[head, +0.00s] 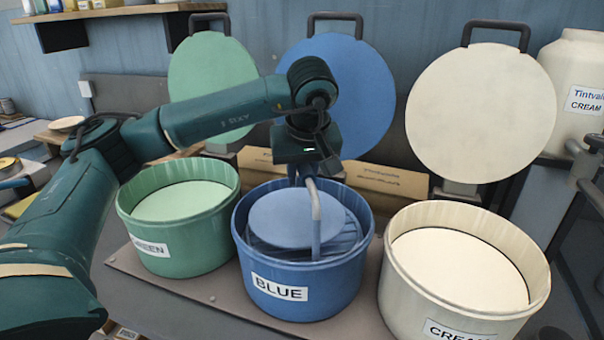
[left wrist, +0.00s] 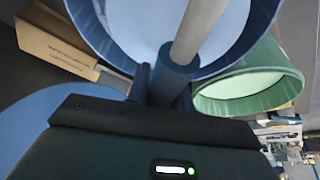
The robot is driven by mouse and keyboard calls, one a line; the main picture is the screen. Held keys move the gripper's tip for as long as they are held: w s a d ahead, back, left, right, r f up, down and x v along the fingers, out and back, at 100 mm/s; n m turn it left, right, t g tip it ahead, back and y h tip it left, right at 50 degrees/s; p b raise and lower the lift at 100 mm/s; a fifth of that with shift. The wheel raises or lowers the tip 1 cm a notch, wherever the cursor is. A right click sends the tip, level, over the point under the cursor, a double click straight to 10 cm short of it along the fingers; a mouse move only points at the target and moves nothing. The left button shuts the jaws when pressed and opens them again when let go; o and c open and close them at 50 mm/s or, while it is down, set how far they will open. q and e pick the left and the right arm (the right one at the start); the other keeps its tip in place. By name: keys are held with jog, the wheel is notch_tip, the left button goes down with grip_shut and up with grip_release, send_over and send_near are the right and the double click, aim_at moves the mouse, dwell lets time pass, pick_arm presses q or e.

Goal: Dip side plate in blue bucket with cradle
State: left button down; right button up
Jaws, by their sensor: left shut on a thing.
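The blue bucket (head: 292,297), labelled BLUE, stands open in the middle of the head view. A round, pale blue disc, seemingly the side plate (head: 297,218), lies inside it below the rim. The cradle's grey bent handle (head: 316,215) rises past the disc, and darker blue shows around it. My left gripper (head: 302,178) is above the bucket, shut on the handle's top. In the left wrist view my gripper (left wrist: 160,82) has the cradle's pale rod (left wrist: 198,30) running from it towards the bucket (left wrist: 125,52). The cradle's underside is hidden. My right gripper is not in view.
A green bucket (head: 180,247) stands left and a cream bucket (head: 455,300) right, both close and open. Round green (head: 205,85), blue (head: 345,90) and cream (head: 480,100) lids stand upright behind. Cardboard boxes (head: 385,181) lie behind the buckets.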

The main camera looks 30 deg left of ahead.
pick_arm(q)
jog(key=shift+r, duration=0.5)
jog(key=shift+r+p, duration=0.65)
jog(key=shift+p, duration=0.05)
jog(key=shift+r+p, duration=0.35)
jog(key=shift+r, duration=0.15)
jog(key=shift+r+p, duration=1.2)
jog(key=shift+r, duration=0.35)
jog(key=shift+r+p, duration=0.6)
jog(key=shift+r, duration=0.15)
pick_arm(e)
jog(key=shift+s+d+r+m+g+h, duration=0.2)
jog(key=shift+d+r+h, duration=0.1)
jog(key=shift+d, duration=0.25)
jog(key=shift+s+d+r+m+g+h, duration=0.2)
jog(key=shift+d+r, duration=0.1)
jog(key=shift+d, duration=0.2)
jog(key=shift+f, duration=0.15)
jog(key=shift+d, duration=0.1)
